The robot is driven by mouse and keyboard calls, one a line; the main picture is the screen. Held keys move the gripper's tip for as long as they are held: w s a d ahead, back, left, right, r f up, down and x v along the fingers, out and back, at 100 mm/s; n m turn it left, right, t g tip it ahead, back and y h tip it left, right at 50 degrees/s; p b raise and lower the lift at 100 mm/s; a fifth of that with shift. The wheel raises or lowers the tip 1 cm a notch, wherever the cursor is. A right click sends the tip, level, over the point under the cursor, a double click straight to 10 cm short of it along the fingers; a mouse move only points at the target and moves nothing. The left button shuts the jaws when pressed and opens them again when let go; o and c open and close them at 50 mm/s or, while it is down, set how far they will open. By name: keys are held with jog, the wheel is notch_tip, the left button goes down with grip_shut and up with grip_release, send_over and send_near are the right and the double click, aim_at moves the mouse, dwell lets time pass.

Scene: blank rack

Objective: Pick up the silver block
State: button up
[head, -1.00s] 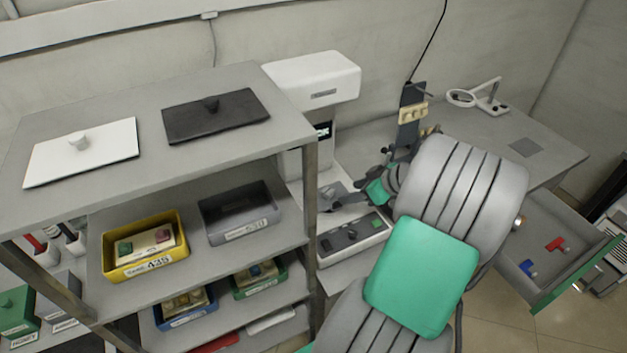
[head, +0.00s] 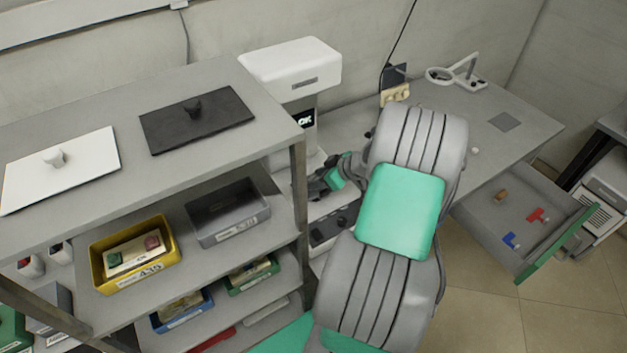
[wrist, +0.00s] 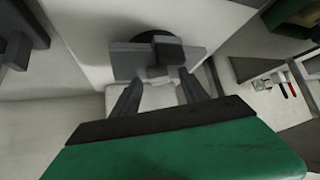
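A grey block-like piece (wrist: 168,52), which looks like the silver block, shows ahead of my gripper in the wrist view, against a flat grey plate with a dark round part behind it. My gripper (wrist: 161,78) has its two fingers apart, with the tips close to this piece. I cannot tell whether they touch it. In the head view my gripper (head: 318,184) is low in front of the white machine (head: 295,65), and the block cannot be made out there.
A shelf rack (head: 205,70) with lids on top stands at left. It holds a yellow bin (head: 130,276) and a grey bin (head: 235,232). A grey table (head: 525,145) and an open drawer (head: 475,218) with small coloured pieces lie to the right.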

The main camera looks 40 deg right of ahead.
grip_shut()
dwell(0.3)
jog(key=shift+r, duration=0.1)
